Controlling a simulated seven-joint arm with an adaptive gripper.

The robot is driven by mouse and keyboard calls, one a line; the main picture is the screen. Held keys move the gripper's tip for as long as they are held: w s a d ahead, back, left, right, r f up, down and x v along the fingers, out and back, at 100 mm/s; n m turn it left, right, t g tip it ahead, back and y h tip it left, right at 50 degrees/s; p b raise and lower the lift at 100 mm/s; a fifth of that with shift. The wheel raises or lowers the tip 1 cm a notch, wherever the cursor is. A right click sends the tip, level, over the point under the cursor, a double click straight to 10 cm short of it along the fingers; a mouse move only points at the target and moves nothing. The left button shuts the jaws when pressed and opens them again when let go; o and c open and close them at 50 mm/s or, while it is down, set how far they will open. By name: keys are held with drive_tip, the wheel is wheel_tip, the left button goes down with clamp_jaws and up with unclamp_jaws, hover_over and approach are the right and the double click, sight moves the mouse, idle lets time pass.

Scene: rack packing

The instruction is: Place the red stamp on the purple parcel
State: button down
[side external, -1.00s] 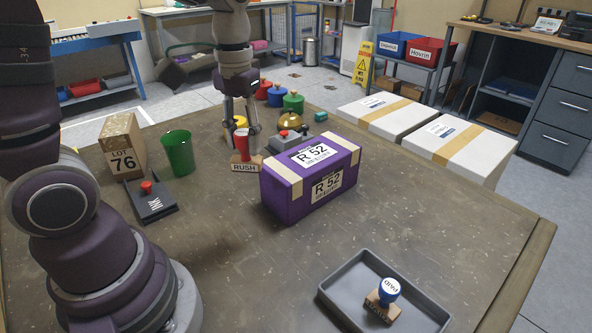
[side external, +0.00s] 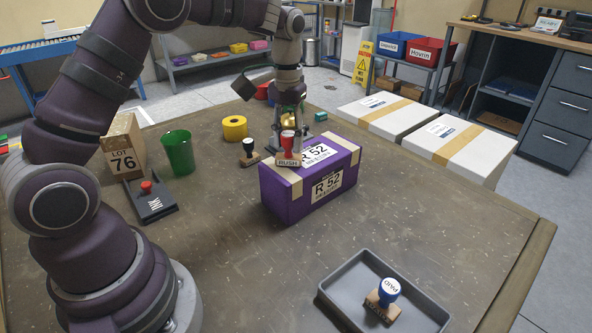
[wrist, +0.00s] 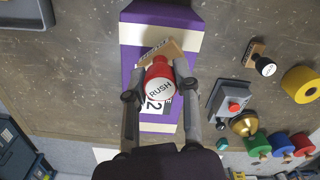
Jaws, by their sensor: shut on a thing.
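The red stamp (side external: 288,144), with a wooden base marked RUSH, is held between the fingers of my gripper (side external: 289,134). In the wrist view the red stamp (wrist: 160,84) sits between the two fingers of my gripper (wrist: 159,76), its wooden base turned at an angle to the parcel. The purple parcel (side external: 292,199), with cream tape strips and R 52 labels, stands on the table. In the wrist view the parcel (wrist: 131,57) lies beneath the stamp.
A grey tray (side external: 341,280) holds a blue stamp (side external: 389,288). The table's front middle is clear.

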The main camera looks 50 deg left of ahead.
sight(288, 134)
drive_tip(key=shift+f, duration=0.15)
drive_tip(key=c, duration=0.8)
unclamp_jaws()
drive_tip(key=shift+c, duration=0.2)
wheel_tip(288, 134, up, 7)
drive_tip(key=shift+r, duration=0.2)
drive_tip(key=s+d+r+m+t, duration=0.3)
drive_tip(key=s+d+r, duration=0.15)
drive_tip(key=s, duration=0.35)
drive_tip(key=s+d+f+m+t, duration=0.1)
drive_tip(key=s+f+t, duration=0.1)
drive_tip(key=s+f, duration=0.2)
drive_tip(key=s, duration=0.3)
drive_tip(key=shift+d+m+t, duration=0.25)
drive_tip(key=shift+m+t, duration=0.05)
